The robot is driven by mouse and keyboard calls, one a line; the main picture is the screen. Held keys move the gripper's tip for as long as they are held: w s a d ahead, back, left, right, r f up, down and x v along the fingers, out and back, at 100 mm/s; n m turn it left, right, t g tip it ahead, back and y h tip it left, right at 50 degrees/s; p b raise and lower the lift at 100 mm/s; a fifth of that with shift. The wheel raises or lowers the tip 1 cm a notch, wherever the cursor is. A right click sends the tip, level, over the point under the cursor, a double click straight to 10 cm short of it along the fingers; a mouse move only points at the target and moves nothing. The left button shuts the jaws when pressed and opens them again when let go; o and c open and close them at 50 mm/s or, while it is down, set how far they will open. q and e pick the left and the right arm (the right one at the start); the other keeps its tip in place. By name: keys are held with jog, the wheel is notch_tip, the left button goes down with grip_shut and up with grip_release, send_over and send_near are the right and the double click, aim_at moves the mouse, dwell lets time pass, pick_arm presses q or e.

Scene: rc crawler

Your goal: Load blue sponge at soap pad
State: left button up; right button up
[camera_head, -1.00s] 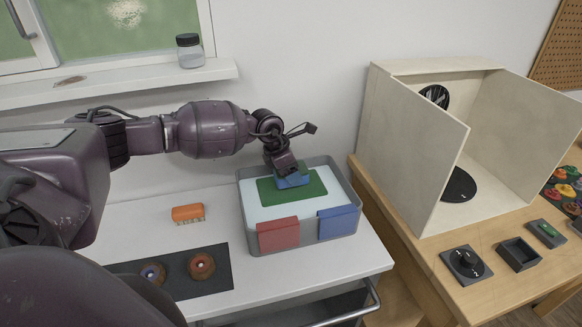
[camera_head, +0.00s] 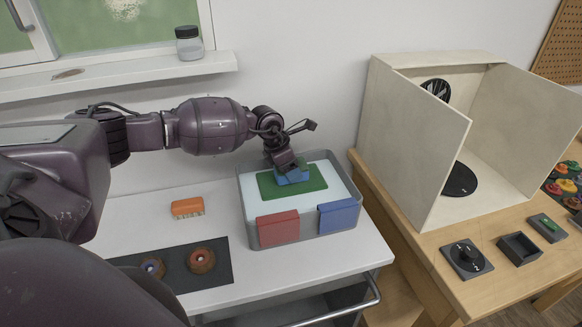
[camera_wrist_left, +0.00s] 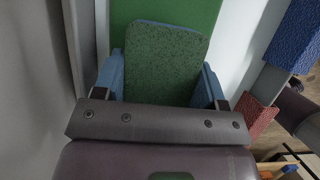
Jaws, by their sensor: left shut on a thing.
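The blue sponge (camera_head: 293,176) is in my left gripper (camera_head: 287,168), at the green soap pad (camera_head: 312,184) inside the grey tray (camera_head: 242,212). The left wrist view shows the sponge with a green, rough face (camera_wrist_left: 165,62) between the two blue-sided fingers of my left gripper (camera_wrist_left: 165,85). The green pad (camera_wrist_left: 190,12) lies just beyond it. The sponge looks low over the pad or on it; I cannot tell whether they touch. My right gripper is not in view.
A red block (camera_head: 278,228) and a blue block (camera_head: 339,215) sit at the tray's front edge. An orange brush (camera_head: 187,207) and a dark mat (camera_head: 215,276) with two round brown things lie left. A wooden booth (camera_head: 415,150) stands right.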

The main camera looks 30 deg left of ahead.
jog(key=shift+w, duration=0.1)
pick_arm(q)
jog(key=shift+f, duration=0.3)
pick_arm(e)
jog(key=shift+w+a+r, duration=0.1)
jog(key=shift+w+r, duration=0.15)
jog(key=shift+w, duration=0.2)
pick_arm(q)
jog(key=shift+f, duration=0.1)
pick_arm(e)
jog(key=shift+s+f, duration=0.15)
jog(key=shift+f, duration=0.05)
pick_arm(q)
jog(key=shift+f+b, duration=0.1)
jog(key=shift+b, duration=0.2)
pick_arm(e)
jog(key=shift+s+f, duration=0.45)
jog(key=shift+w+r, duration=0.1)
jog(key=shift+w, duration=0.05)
pick_arm(q)
jog(key=shift+f, duration=0.1)
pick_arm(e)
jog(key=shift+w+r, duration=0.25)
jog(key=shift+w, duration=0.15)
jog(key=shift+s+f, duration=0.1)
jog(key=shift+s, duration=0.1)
